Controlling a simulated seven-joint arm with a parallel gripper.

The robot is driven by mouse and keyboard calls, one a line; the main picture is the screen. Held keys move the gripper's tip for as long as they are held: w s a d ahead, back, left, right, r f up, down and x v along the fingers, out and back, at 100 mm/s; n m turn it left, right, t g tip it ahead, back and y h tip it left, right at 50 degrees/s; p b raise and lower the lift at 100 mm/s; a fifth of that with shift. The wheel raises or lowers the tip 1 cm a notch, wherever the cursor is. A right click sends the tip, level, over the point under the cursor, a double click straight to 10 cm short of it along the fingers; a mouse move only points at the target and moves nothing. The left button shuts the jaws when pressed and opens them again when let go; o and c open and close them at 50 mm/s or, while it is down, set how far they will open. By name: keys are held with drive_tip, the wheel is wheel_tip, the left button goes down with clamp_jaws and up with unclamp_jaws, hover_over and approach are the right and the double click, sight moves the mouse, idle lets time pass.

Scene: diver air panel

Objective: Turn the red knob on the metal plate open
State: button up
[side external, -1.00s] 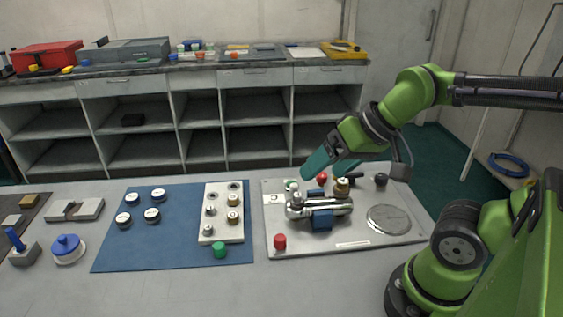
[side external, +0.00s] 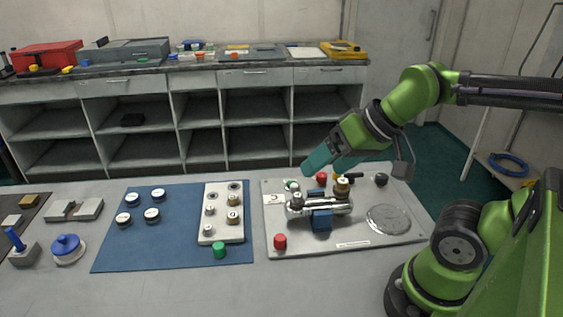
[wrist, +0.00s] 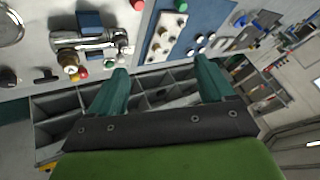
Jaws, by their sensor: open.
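The metal plate (side external: 350,241) lies on the right part of the table. One red knob (side external: 280,241) stands at its front left corner; it also shows at the top edge of the wrist view (wrist: 137,5). A second red knob (side external: 321,177) stands near the plate's back edge, beside a yellow part, and shows small in the wrist view (wrist: 82,74). My gripper (side external: 318,162) hangs above the plate's back edge, near and above the rear red knob. In the wrist view its two teal fingers (wrist: 160,68) are apart with nothing between them.
A silver valve assembly (side external: 318,207) with a brass fitting crosses the plate's middle. Black knobs (side external: 381,179) stand at its back right. Left of it, a blue mat (side external: 170,255) holds a white block (side external: 222,190) with fittings and a green knob (side external: 219,250).

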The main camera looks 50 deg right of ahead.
sight(323, 174)
drive_tip(key=shift+d, duration=0.1)
drive_tip(key=shift+c, duration=1.1)
drive_tip(key=w+d+m, duration=0.1)
drive_tip(key=w+d+f+m+g, duration=0.1)
drive_tip(key=d, duration=0.1)
drive_tip(key=w+d+f+m, duration=0.1)
drive_tip(key=d, duration=0.1)
drive_tip(key=shift+w+d+f+g, duration=0.15)
drive_tip(key=shift+d+g, duration=0.05)
drive_tip(key=shift+g, duration=0.1)
drive_tip(key=shift+c, duration=0.8)
drive_tip(key=w+d+f+m+g, duration=0.1)
drive_tip(key=w+d+f+m, duration=0.15)
drive_tip(key=d+m, duration=0.85)
drive_tip(key=w+d+f+m+g, duration=0.1)
drive_tip(key=w+d+f+m, duration=0.15)
drive_tip(key=d+m, duration=0.85)
drive_tip(key=shift+y, duration=0.3)
drive_tip(key=x, duration=1)
drive_tip(key=w+x, duration=0.1)
drive_tip(key=x, duration=0.4)
drive_tip(key=shift+f, duration=0.2)
drive_tip(key=c, duration=1)
